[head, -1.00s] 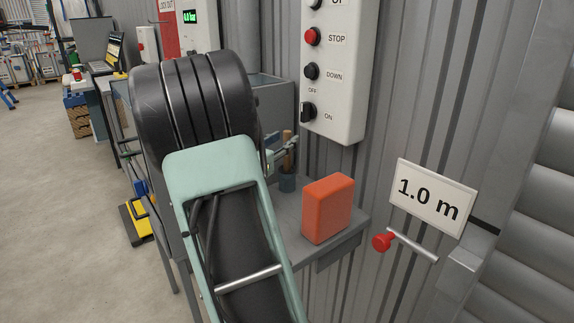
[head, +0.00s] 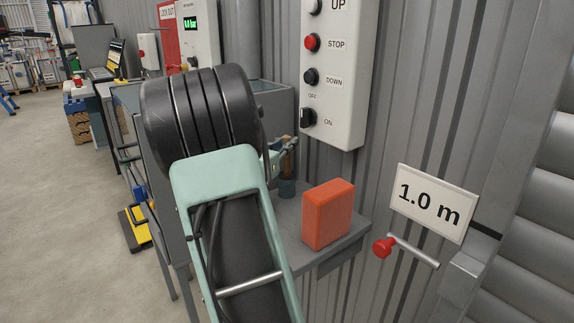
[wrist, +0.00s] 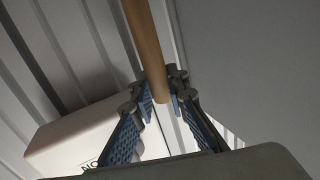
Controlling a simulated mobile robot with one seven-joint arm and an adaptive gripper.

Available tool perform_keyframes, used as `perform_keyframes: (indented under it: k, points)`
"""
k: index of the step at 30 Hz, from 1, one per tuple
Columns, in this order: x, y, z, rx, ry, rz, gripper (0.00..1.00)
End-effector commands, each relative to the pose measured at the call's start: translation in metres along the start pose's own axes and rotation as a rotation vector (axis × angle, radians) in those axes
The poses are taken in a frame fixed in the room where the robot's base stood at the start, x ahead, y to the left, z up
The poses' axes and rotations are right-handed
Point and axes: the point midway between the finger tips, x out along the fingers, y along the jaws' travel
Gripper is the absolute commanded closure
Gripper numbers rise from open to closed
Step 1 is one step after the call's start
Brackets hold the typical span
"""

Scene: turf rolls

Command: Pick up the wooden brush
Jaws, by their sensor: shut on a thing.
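The wooden brush shows as a round brown handle (wrist: 147,42) in the wrist view, running from the top edge down between my fingers. My gripper (wrist: 160,90) is shut on the handle near its visible end, with blue ribbed pads on both sides. In the head view my gripper (head: 277,157) is small and partly hidden behind my arm. The brush (head: 288,150) stands about upright there, above a blue-grey cup (head: 287,188) on the bench. I cannot tell whether its lower end is still inside the cup. The bristles are not visible.
An orange-red block (head: 328,214) sits on the grey bench (head: 335,246) right of the cup. A white control box (head: 335,80) hangs on the corrugated wall close behind. A "1.0 m" sign (head: 430,203) and a red-knobbed lever (head: 384,247) are further right.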

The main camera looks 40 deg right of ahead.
Motion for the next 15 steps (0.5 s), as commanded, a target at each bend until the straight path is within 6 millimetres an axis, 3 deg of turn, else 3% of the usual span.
perform_keyframes:
  k: [8,15]
  points:
    - [-0.005,-0.001,-0.007,0.001,0.001,0.000,1.00]
    - [-0.008,-0.001,-0.041,0.005,0.003,0.000,1.00]
